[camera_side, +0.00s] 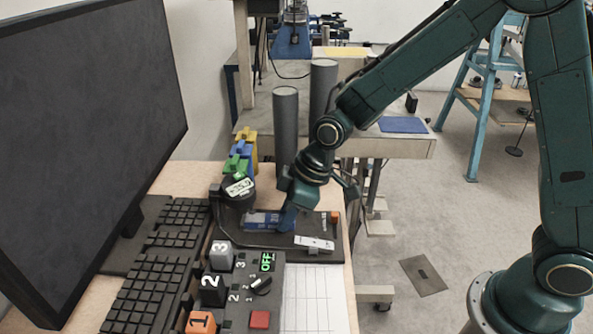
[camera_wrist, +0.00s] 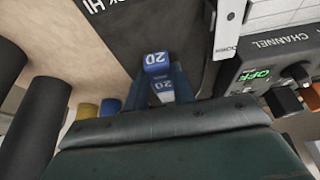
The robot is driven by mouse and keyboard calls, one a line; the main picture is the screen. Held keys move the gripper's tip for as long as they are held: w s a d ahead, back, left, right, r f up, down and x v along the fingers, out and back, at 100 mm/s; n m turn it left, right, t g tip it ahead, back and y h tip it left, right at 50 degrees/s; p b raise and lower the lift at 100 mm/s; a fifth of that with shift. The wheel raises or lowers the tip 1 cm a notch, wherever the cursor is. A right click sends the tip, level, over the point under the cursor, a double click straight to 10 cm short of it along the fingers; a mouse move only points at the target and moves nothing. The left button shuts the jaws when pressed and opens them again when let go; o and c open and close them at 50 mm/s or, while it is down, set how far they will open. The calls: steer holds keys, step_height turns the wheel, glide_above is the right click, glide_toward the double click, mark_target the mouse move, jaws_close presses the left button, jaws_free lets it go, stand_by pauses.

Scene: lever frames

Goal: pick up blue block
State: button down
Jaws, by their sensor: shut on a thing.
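The blue block (camera_side: 262,220) lies low over the black tray (camera_side: 225,223) in the side view, with its right end at my gripper (camera_side: 287,217). In the wrist view the same block (camera_wrist: 157,61), marked 20 in white, sits between the two fingers of my gripper (camera_wrist: 160,85). The fingers are shut on it. Part of the block is hidden by the finger in the side view. I cannot tell whether it touches the tray.
Blue, green and yellow pieces (camera_side: 242,150) and a round black part (camera_side: 238,188) stand behind the tray. Two grey cylinders (camera_side: 286,125) rise behind my gripper. A control panel (camera_side: 240,300) with numbered blocks, a keyboard (camera_side: 150,275) and a monitor (camera_side: 90,130) crowd the left.

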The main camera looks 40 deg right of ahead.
steer(key=shift+r, duration=0.15)
steer(key=shift+r, duration=0.45)
steer(key=s+d, duration=0.2)
steer(key=d, duration=0.1)
steer(key=shift+s+r, duration=0.2)
steer(key=shift+s, duration=0.2)
step_height(320, 180, up, 14)
steer(key=shift+f, duration=0.25)
stand_by(0.3)
steer(key=shift+w+a, duration=0.2)
steer(key=shift+a, duration=0.05)
steer(key=shift+w+a, duration=0.3)
steer(key=shift+a, duration=0.05)
